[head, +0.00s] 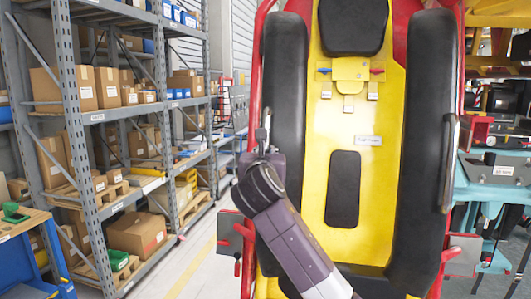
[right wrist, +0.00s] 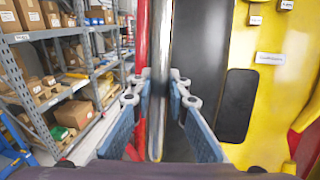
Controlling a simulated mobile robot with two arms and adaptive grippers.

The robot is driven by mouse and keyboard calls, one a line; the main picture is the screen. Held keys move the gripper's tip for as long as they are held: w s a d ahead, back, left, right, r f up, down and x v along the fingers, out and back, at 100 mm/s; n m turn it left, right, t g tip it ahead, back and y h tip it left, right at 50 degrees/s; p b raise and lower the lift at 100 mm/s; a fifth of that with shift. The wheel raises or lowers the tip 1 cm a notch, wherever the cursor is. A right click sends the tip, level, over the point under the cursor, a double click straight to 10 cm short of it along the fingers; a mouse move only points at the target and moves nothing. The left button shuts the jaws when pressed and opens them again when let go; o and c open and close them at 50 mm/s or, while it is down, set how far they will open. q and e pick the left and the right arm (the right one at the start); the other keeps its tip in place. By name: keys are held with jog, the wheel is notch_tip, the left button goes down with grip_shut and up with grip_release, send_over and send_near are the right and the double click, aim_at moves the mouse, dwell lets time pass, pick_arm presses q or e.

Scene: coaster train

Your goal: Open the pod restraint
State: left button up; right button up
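The pod is red with a yellow seat shell (head: 387,150) and black seat pads. Its restraint shows as two long black padded bars, left (head: 285,85) and right (head: 428,120). A metal grab handle (head: 267,117) runs along the left bar's outer side; a matching handle (head: 451,165) is on the right bar. My right gripper (head: 262,143) is at the left handle, its fingers partly hidden by my wrist. In the right wrist view, its blue-padded fingers (right wrist: 160,100) stand open, with the upright handle (right wrist: 158,60) between them and gaps on both sides. My left gripper is not in view.
Grey shelving (head: 75,120) with cardboard boxes stands at left, with a blue cart (head: 35,265) at its front. Clear floor (head: 195,265) lies between shelving and pod. A red frame tube borders the pod's left side. Teal machinery (head: 495,180) stands close at right.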

grip_shut()
jog(key=r, duration=0.2)
jog(key=shift+s+a+r+g, duration=0.25)
jog(key=shift+s+r+g, duration=0.05)
jog(key=shift+s+r, duration=0.1)
jog(key=shift+r, duration=0.2)
jog(key=s+a+r+g, duration=0.1)
jog(key=s+r, duration=0.3)
jog(key=r, duration=0.4)
jog(key=s+a+r+g+y, duration=0.1)
jog(key=s+r+g, duration=0.2)
jog(key=r, duration=0.5)
jog(key=shift+s+a+r+m+g, duration=0.2)
jog(key=shift+s+r+m+g, duration=0.1)
jog(key=shift+s+m+g, duration=0.15)
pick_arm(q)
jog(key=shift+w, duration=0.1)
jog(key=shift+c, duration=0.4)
pick_arm(e)
jog(key=shift+f, duration=0.1)
